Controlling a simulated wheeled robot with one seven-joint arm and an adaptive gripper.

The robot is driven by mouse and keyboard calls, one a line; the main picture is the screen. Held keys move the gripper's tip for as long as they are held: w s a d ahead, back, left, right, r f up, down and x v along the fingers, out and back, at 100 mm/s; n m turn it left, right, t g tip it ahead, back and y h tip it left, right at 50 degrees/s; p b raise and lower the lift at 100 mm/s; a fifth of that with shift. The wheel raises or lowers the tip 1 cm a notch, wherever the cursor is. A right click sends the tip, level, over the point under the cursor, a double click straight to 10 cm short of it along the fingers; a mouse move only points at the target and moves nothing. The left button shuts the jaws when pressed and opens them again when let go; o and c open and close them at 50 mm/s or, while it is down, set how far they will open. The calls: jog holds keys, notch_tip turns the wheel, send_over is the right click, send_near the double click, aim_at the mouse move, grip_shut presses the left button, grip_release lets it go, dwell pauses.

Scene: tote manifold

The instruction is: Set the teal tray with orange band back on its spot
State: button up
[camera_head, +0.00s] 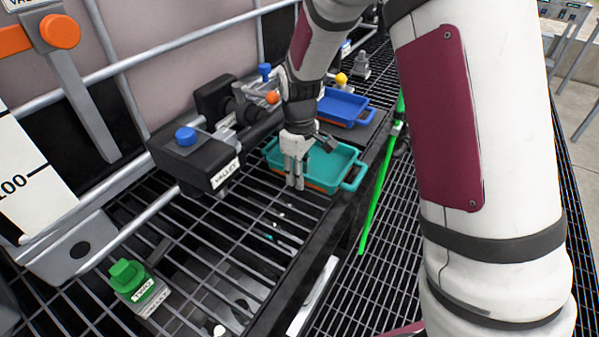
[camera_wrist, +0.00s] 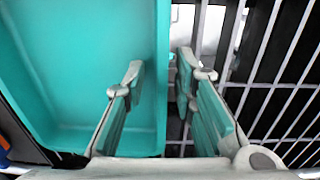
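The teal tray (camera_head: 343,158) with an orange band lies on the grating beside the black valve body in the head view. It also fills the left of the wrist view (camera_wrist: 75,75). My gripper (camera_head: 295,184) is at the tray's near left side, pointing down. In the wrist view my gripper (camera_wrist: 161,78) has its fingers apart, one over the tray's inside and one outside over the grating. The tray's side wall runs between them, and gaps show beside it. Whether the tray rests flat is hard to tell.
A black valve (camera_head: 192,160) with a blue knob stands left of the tray. A blue tray (camera_head: 343,107) lies behind it. A green valve (camera_head: 130,278) stands at the front left. A bright green bar (camera_head: 378,190) runs along the right. The front grating is mostly clear.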

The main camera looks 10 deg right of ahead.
notch_tip(320, 180, up, 12)
jog(key=p, duration=0.2)
jog(key=shift+s+r, duration=0.15)
jog(key=shift+r, duration=0.05)
jog(key=s+d+r+m, duration=0.2)
jog(key=s+r, duration=0.5)
jog(key=s, duration=0.1)
jog(key=s+d+r+m, duration=0.1)
jog(key=s+m, duration=0.1)
jog(key=s, duration=0.6)
jog(key=s+d+m+t, duration=0.1)
jog(key=s+m, duration=0.1)
jog(key=s, duration=0.7)
jog(key=s+d+r+m, duration=0.1)
jog(key=s+m, duration=0.2)
jog(key=s, duration=0.5)
jog(key=shift+s+r, duration=0.3)
jog(key=shift+s, duration=0.1)
notch_tip(320, 180, up, 14)
jog(key=t+p, duration=0.3)
jog(key=p, duration=0.9)
jog(key=shift+d+p, duration=0.25)
jog(key=shift+p, duration=0.1)
jog(key=shift+w, duration=0.1)
